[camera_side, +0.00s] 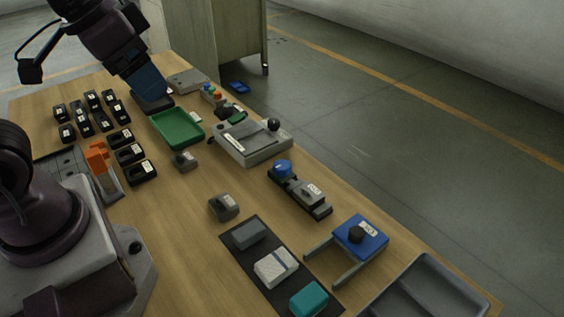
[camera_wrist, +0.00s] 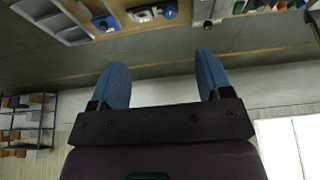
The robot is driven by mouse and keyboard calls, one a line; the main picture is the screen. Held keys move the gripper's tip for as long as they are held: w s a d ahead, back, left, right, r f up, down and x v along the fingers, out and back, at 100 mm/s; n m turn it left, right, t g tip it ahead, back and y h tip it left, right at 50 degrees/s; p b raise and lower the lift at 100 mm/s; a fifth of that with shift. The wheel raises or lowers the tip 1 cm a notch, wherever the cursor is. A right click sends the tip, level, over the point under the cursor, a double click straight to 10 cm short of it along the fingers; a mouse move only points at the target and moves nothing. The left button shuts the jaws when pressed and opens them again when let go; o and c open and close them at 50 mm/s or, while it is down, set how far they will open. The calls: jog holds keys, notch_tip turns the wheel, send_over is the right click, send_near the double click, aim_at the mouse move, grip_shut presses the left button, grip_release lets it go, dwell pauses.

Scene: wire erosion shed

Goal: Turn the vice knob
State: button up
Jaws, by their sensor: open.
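A dark, narrow vice-like device (camera_side: 311,201) with a white label lies right of the table's middle in the side view. A round blue knob (camera_side: 282,168) sits on its far end. In the wrist view the blue knob (camera_wrist: 169,13) shows at the top edge. A blue block (camera_side: 372,240) with a black knob (camera_side: 356,234) and two grey rails stands nearer the camera; I cannot tell for certain which is the vice. My gripper (camera_side: 154,103) is at the far end of the table near the green tray, away from both. In the wrist view its blue fingers (camera_wrist: 161,62) are apart and empty.
A green tray (camera_side: 160,116), a grey device with a black ball knob (camera_side: 230,153), and a dark mat with several blocks (camera_side: 232,259) share the table. Several black labelled pieces (camera_side: 130,153) stand at left. A grey bin (camera_side: 455,286) is at the near right. Bare wood lies between.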

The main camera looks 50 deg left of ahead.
jog(key=w+f+n+g, duration=0.1)
jog(key=w+f+g, duration=0.2)
jog(key=w, duration=0.3)
jog(key=n+g, duration=0.2)
jog(key=n, duration=1.7)
send_over(282, 164)
notch_tip(282, 164, down, 15)
notch_tip(282, 164, down, 12)
jog(key=shift+f, duration=0.15)
jog(key=shift+c, duration=0.3)
jog(key=c, duration=0.9)
